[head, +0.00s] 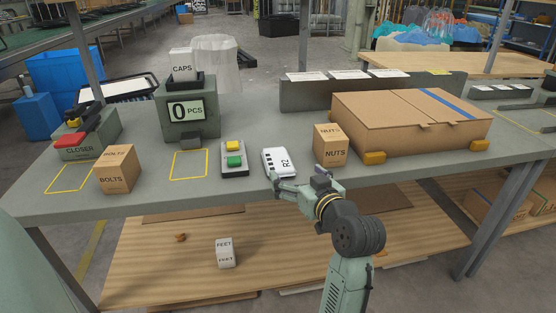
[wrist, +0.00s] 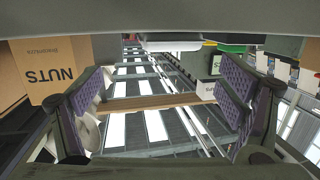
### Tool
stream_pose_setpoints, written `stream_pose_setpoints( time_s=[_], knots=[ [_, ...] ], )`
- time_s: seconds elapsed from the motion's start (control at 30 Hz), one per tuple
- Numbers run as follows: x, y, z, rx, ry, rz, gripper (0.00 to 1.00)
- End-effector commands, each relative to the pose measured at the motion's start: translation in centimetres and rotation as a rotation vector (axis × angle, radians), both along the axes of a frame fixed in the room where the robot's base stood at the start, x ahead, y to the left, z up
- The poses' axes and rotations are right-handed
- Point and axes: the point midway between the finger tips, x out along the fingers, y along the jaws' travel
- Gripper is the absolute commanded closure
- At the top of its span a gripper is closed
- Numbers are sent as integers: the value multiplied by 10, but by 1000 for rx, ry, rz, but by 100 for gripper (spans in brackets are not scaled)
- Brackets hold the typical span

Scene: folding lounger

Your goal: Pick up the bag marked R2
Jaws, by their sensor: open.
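The bag marked R2 (head: 281,162) is a small white packet with dark print. It lies on the grey bench top between the button box and the NUTS box. My gripper (head: 300,184) is open at the bench's front edge, just in front of the bag. In the wrist view the two padded fingers (wrist: 165,92) stand wide apart with nothing between them. A white shape at the top of that view (wrist: 170,43), beyond the fingertips, looks like the bag's edge. I cannot tell in the head view whether the left finger touches the bag.
The NUTS box (head: 331,146) stands close to the right of the bag. It also shows in the wrist view (wrist: 48,75). The box with yellow and green buttons (head: 233,158) stands to the left. A large cardboard carton (head: 410,122) lies further right. A lower wooden shelf (head: 160,262) holds a FEET box (head: 225,253).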

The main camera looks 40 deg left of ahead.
Motion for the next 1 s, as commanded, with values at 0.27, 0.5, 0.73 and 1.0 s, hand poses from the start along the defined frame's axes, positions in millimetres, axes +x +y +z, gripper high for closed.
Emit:
stream_pose_setpoints(
  time_s=[0.27, 0.5, 0.73, 1.0],
  knots=[
    [15, 32, -4, 2, -2, 2, 11],
    [22, 60, -7, 2, -1, 4, 11],
    [34, 80, -13, 3, -3, 0, 11],
    [34, 81, -14, 4, -3, -1, 14]
  ],
)
